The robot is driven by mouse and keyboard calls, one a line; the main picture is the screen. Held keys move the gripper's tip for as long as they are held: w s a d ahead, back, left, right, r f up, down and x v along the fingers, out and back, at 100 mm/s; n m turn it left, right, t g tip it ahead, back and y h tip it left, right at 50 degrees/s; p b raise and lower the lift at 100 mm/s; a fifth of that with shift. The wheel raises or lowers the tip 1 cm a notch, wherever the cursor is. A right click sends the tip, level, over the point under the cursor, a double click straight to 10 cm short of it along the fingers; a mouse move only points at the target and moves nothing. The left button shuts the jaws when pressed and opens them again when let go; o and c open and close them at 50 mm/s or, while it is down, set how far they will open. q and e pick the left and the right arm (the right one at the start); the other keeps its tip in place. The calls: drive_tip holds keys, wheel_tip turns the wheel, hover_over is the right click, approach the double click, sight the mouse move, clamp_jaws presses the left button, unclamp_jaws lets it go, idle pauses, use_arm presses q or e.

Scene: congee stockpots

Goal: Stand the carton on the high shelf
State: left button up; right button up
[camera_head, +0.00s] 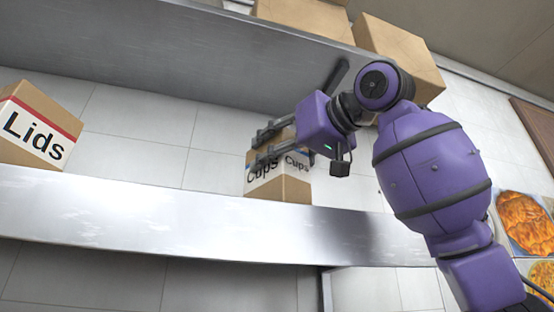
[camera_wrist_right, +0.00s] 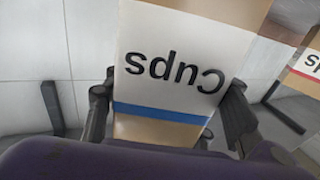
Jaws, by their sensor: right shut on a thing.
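A brown carton with a white "Cups" label (camera_head: 293,187) is in the middle of the head view, just above or on the front of the lower steel shelf (camera_head: 190,222). I cannot tell whether its base touches the shelf. My right gripper (camera_head: 262,148) is shut on the carton, with its fingers across the upper part. In the right wrist view the carton (camera_wrist_right: 175,55) fills the middle, its label upside down above a blue stripe, with a finger at each side. A higher steel shelf (camera_head: 180,50) runs above. My left gripper is not in view.
A "Lids" carton (camera_head: 38,125) with a red stripe stands at the left on the lower shelf; part of it shows in the wrist view (camera_wrist_right: 308,62). Plain brown boxes (camera_head: 305,18) (camera_head: 402,52) sit on the upper shelf. The lower shelf looks clear between the two labelled cartons.

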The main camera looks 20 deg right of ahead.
drive_tip(key=shift+s+d+f, duration=0.15)
drive_tip(key=shift+d+f, duration=0.05)
drive_tip(key=shift+f, duration=0.05)
drive_tip(key=shift+a+f, duration=0.1)
drive_tip(key=shift+a, duration=0.05)
drive_tip(key=o, duration=1.4)
drive_tip(key=shift+f, duration=0.1)
drive_tip(key=v, duration=1.2)
